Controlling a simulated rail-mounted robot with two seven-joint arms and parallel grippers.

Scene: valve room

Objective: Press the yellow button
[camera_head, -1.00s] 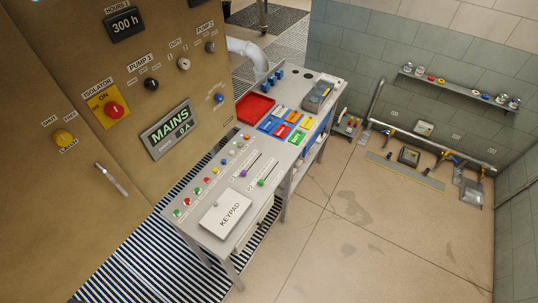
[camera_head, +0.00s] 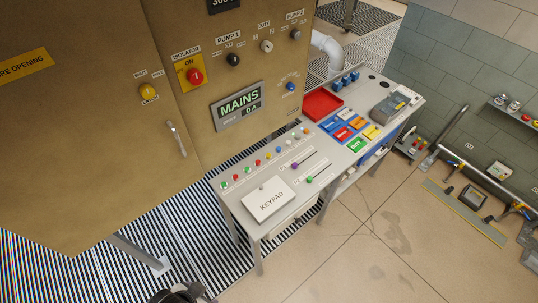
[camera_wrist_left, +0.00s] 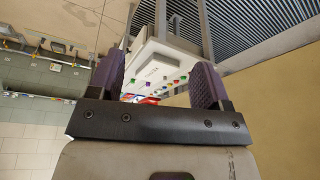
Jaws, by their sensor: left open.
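A small yellow button (camera_head: 268,156) sits in the row of coloured buttons on the grey console (camera_head: 236,198), between a red button (camera_head: 257,162) and a blue one (camera_head: 279,150). My right gripper is in neither view.
A white keypad cover (camera_head: 269,199) and two sliders lie on the console near the buttons. A red tray (camera_head: 322,104) and coloured blocks are farther along. The tan cabinet (camera_head: 90,150) rises behind and left. Tiled floor (camera_head: 345,255) is clear in front.

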